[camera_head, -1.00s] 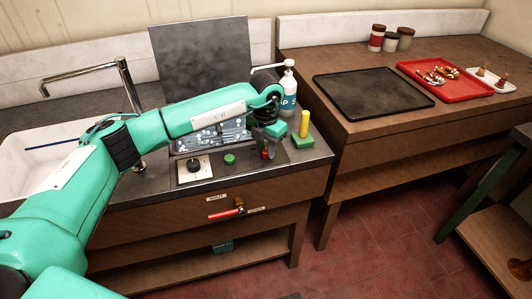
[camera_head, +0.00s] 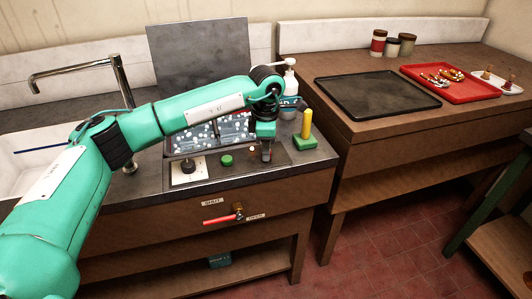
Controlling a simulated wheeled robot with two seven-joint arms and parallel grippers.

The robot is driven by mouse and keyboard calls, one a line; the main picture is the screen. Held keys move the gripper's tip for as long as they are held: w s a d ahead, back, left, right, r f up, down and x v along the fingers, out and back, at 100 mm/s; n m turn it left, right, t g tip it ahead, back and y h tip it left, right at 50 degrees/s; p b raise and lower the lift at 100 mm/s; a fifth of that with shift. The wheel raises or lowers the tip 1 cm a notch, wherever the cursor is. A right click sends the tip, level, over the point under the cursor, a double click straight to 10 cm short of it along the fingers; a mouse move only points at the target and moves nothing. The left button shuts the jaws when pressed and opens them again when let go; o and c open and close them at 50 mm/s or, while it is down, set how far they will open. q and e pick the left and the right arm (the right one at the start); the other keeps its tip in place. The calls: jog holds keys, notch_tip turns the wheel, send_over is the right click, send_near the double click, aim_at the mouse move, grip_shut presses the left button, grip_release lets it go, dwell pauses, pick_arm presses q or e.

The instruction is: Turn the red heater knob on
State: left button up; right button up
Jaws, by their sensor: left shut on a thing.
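My left gripper (camera_head: 267,154) is over the right part of the control panel, pointing down, with its fingers at panel height. It is shut on the red heater knob, which is mostly hidden by the fingers. A small pale light (camera_head: 252,149) shows on the panel just left of the fingers. A green button (camera_head: 227,160) and a black knob (camera_head: 187,167) on a white plate sit further left on the same panel. My right gripper is not in view.
A yellow cylinder on a green block (camera_head: 305,143) stands close right of the gripper, with a white pump bottle (camera_head: 290,78) behind. A basin with glinting contents (camera_head: 215,131) lies behind the panel. A red valve handle (camera_head: 222,219) is on the front below.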

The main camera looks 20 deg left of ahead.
pick_arm(q)
jog(key=shift+m+b, duration=0.65)
jog(key=shift+m, duration=1.05)
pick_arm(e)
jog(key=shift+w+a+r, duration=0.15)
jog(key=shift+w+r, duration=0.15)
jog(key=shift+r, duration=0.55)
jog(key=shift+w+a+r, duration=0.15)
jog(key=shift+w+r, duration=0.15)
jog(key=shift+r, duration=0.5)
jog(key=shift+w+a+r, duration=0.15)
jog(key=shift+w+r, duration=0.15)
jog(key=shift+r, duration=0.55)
pick_arm(q)
jog(key=o, duration=1)
jog(key=shift+r, duration=0.1)
notch_tip(320, 180, up, 14)
jog(key=shift+b, duration=0.3)
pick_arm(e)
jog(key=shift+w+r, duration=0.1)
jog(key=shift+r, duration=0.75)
